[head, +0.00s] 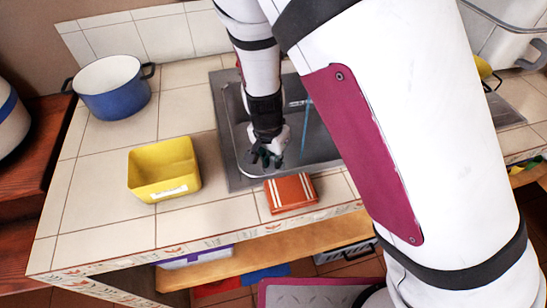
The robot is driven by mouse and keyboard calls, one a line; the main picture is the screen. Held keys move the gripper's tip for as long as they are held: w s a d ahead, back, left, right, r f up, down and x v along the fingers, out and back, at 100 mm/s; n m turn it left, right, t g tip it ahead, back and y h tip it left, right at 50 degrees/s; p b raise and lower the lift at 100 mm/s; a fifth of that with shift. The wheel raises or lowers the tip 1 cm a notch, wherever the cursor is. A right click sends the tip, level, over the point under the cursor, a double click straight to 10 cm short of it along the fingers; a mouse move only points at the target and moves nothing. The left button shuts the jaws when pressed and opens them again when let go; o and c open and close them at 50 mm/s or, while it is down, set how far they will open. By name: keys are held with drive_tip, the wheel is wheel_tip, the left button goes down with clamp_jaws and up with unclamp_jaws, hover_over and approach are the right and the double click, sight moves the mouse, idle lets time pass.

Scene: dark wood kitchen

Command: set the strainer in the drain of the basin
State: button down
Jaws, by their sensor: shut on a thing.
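The grey metal basin (228,120) is set into the tiled counter, partly covered by my arm. My gripper (265,160) is over the near left part of the basin, pointing down. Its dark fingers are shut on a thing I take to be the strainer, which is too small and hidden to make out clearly. The drain is not visible from here. I cannot tell how high the fingers are above the basin floor.
A faucet (297,103) with a thin blue stream (305,128) is right of my gripper. A red striped box (291,194) lies at the basin's front edge. A yellow container (163,178) and a blue pot (115,101) stand left. The counter's front left is clear.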

drive_tip(key=shift+f+b, duration=0.4)
drive_tip(key=shift+f, duration=2.3)
drive_tip(key=shift+f, duration=0.1)
drive_tip(key=c, duration=1.6)
unclamp_jaws()
wheel_tip(320, 180, up, 12)
drive_tip(key=s+p, duration=0.2)
drive_tip(key=p, duration=0.1)
wheel_tip(320, 180, up, 11)
drive_tip(key=n+y, duration=0.2)
hover_over(273, 169)
drive_tip(key=s+d, duration=0.4)
drive_tip(key=d, duration=0.2)
drive_tip(key=s+d+r+n, duration=0.1)
drive_tip(key=s+d+r, duration=0.3)
drive_tip(key=s, duration=0.2)
drive_tip(key=s+d+r+n+t, duration=0.1)
drive_tip(key=s+d+r, duration=0.3)
drive_tip(key=s+d, duration=0.1)
drive_tip(key=s+d+r+n+t+h, duration=0.1)
drive_tip(key=s+d+r+n, duration=0.1)
drive_tip(key=s+d+r, duration=0.2)
drive_tip(key=shift+s+d+r, duration=0.2)
drive_tip(key=shift+s+d, duration=0.2)
drive_tip(key=shift+s, duration=0.3)
drive_tip(key=shift+s+d+r, duration=0.2)
drive_tip(key=shift+s+d, duration=0.15)
drive_tip(key=shift+s, duration=0.35)
